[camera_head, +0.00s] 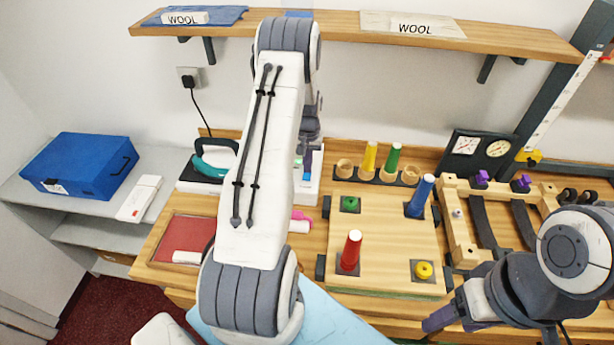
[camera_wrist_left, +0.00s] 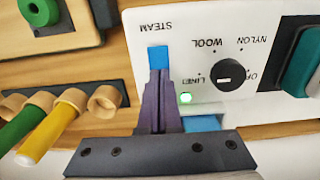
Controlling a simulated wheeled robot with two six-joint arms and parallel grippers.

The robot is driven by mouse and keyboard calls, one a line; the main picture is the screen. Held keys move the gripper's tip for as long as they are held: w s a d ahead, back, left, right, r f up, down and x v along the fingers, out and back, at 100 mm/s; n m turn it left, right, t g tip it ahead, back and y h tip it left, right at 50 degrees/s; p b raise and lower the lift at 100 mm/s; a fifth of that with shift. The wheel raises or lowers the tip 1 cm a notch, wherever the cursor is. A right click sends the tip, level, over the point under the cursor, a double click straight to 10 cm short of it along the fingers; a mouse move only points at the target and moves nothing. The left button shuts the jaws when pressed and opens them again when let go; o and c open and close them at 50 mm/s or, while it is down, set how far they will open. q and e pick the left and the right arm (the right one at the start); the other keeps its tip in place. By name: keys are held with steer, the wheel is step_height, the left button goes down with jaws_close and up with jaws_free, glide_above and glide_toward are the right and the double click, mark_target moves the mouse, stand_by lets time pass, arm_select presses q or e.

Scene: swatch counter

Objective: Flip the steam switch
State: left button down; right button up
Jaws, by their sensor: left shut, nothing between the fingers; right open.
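The steam switch (camera_wrist_left: 158,57) is a small blue block below the upside-down STEAM label on a white control panel (camera_wrist_left: 222,60) in the left wrist view. My left gripper (camera_wrist_left: 158,74) is shut and empty, with its purple fingertips right at the switch's near edge; I cannot tell whether they touch. In the head view the left gripper (camera_head: 303,165) is partly hidden behind my arm, over the panel (camera_head: 311,190). My right gripper (camera_head: 452,322) is open and empty at the bottom right, beside the pegboard.
An iron (camera_head: 213,162) stands left of my arm. A wooden board (camera_head: 385,235) with coloured pegs lies to the right. A shelf (camera_head: 340,27) runs above.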

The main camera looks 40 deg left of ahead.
arm_select(q)
steer(key=shift+r+p, duration=2.3)
steer(key=shift+r, duration=1.2)
